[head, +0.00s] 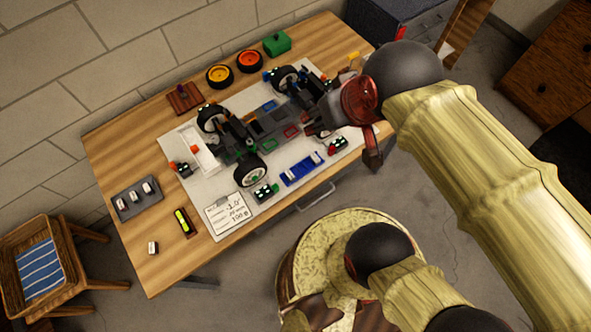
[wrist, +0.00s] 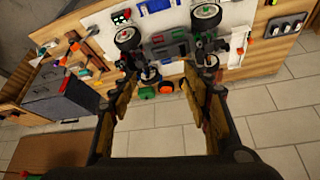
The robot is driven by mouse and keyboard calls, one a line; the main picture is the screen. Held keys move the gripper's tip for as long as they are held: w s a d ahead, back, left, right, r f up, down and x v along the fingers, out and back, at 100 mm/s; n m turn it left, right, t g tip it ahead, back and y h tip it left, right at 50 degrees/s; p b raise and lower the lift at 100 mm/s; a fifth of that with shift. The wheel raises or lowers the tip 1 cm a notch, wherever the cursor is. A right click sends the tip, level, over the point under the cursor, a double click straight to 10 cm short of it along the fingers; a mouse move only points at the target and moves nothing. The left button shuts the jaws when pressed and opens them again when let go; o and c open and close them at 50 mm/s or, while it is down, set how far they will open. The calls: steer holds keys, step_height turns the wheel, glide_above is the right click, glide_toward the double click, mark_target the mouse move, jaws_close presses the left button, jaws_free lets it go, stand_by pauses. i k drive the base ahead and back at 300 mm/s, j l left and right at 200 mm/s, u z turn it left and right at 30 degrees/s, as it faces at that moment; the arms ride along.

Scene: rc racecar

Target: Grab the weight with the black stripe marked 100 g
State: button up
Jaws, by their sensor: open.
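Several small pale weights with dark marks (head: 146,187) sit on a grey tray (head: 125,212) at the left of the table in the head view. One more small pale block (head: 152,247) stands alone nearer the front edge. Their stripes and labels are too small to read, so I cannot tell which is marked 100 g. The tray also shows at the top right of the wrist view (wrist: 288,26). My gripper (wrist: 160,82) is open and empty. It is at the table's right side, beside the car chassis and far from the tray.
The car chassis (head: 262,128) lies on a white board mid-table. A handwritten card (head: 230,213) and a yellow-green tool in a dark holder (head: 183,221) lie between it and the tray. A stool (head: 42,262) stands left.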

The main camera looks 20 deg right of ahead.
mark_target(288, 174)
steer(key=k+j+u, duration=0.1)
steer(key=j, duration=0.25)
steer(key=k+j+u, duration=0.1)
steer(key=j, duration=0.25)
steer(key=k+j, duration=0.2)
steer(key=j, duration=0.15)
steer(key=k+j+u, duration=0.15)
steer(key=j, duration=0.2)
